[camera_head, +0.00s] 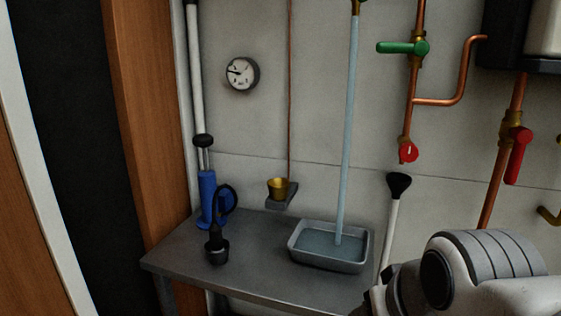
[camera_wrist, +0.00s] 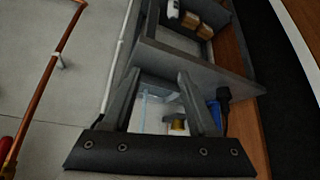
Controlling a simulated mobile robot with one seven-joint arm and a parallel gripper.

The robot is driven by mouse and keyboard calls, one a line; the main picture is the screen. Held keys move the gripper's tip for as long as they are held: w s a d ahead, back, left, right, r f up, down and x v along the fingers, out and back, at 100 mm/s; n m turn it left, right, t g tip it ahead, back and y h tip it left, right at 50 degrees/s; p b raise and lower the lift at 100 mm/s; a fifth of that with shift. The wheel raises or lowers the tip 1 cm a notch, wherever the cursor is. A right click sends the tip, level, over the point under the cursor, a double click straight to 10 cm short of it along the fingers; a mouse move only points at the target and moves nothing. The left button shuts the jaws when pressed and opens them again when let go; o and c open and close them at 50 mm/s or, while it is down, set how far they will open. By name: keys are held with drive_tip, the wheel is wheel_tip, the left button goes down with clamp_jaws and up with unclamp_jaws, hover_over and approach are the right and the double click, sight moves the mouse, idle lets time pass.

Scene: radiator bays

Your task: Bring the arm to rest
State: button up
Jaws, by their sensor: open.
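My gripper (camera_wrist: 158,76) shows in the wrist view with its two dark fingers spread apart. I see nothing held between them. Beyond the fingers, the grey bench (camera_wrist: 185,60) and a brass piece (camera_wrist: 178,125) show. In the head view, my white and grey arm fills the lower right corner, in front of the wall and right of the bench. The gripper's fingers cannot be made out there.
The grey bench (camera_head: 180,262) carries a grey tray of water (camera_head: 330,262), a blue pump (camera_head: 209,200) and a black-based tool (camera_head: 217,248). A brass cup (camera_head: 278,188) sits on a small wall shelf. Copper pipes (camera_head: 413,70) with green (camera_head: 403,47) and red (camera_head: 517,155) valve handles line the wall.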

wheel_tip(320, 180, up, 15)
drive_tip(key=s+g+p, duration=0.1)
drive_tip(key=s+p, duration=0.2)
drive_tip(key=p, duration=1.3)
drive_tip(key=shift+d+m, duration=0.3)
drive_tip(key=shift+d, duration=0.05)
